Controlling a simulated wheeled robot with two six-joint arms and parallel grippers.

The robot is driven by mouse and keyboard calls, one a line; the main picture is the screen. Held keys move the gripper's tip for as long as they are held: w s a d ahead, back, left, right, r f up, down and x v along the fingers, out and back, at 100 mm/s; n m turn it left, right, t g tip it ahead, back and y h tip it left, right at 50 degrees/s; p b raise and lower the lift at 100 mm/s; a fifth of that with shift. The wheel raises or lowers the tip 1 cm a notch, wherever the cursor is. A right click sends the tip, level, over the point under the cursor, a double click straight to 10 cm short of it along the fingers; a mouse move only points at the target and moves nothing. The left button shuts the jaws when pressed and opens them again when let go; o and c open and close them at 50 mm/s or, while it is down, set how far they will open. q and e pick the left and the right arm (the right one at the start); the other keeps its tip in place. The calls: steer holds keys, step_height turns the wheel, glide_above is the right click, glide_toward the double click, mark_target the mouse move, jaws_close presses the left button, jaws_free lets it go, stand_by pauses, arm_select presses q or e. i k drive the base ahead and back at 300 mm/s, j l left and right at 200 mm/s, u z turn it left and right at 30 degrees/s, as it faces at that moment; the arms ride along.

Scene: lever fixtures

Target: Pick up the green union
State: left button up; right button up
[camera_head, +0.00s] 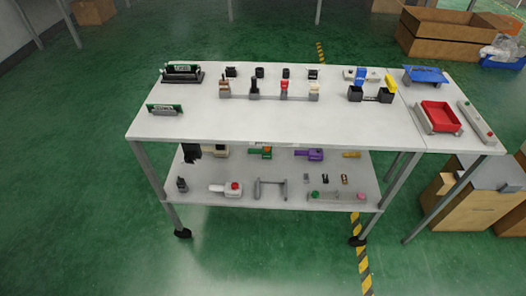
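A small green and orange part (260,152) lies on the lower shelf, towards the back and just under the front edge of the table top. It is the green piece that looks most like a union, but it is too small to be sure. The table top's edge hangs close over it in the view. Neither of my grippers is in view.
The white table top (200,125) holds lever fixtures (268,92), green boards (164,108) and a red tray (438,116). A purple part (309,155) and a white box with a red button (226,189) share the lower shelf (215,172). Cardboard boxes (445,33) stand right.

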mark_target(265, 156)
steer(key=i+l+z, duration=0.1)
steer(key=i+l, duration=0.2)
steer(key=l, duration=0.15)
steer(key=i+l, duration=0.3)
steer(key=l, duration=0.15)
steer(key=i+l+z, duration=0.15)
steer(key=i+l, duration=0.15)
steer(key=l, duration=0.15)
